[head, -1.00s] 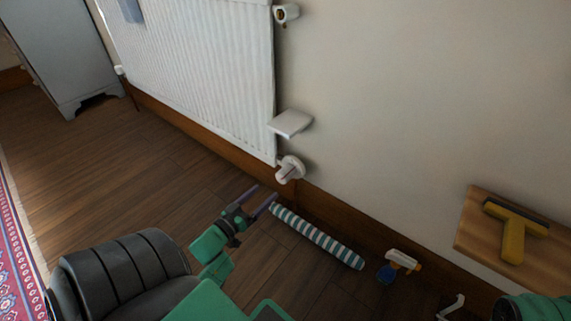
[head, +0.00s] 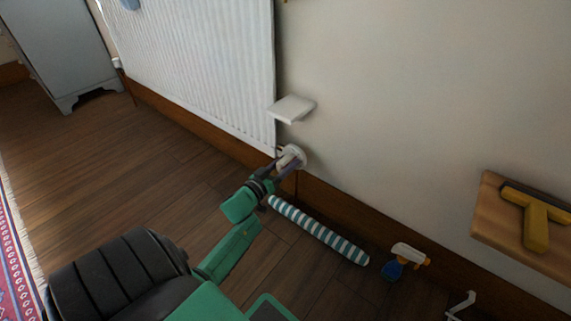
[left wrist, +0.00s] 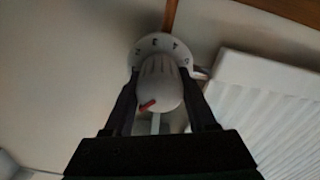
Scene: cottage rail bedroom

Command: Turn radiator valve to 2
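The white radiator valve (head: 291,157) is low on the wall at the radiator's lower right corner. In the left wrist view its ribbed knob (left wrist: 159,82) faces me, with a red mark on its near end, toward the lower left. Behind it is a pale ring (left wrist: 150,42) with dark numerals, too small to read surely. My left gripper (head: 284,161) is at the valve; in the left wrist view its dark fingers (left wrist: 160,88) stand on either side of the knob, apart, close to its sides. Contact is not clear. My right gripper is out of view.
The white radiator (head: 205,65) is left of the valve. A small white shelf (head: 291,108) juts from the wall just above it. A striped roll (head: 318,231) and a spray bottle (head: 405,260) lie near the skirting. A wooden shelf (head: 490,222) holds a yellow scraper (head: 537,222).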

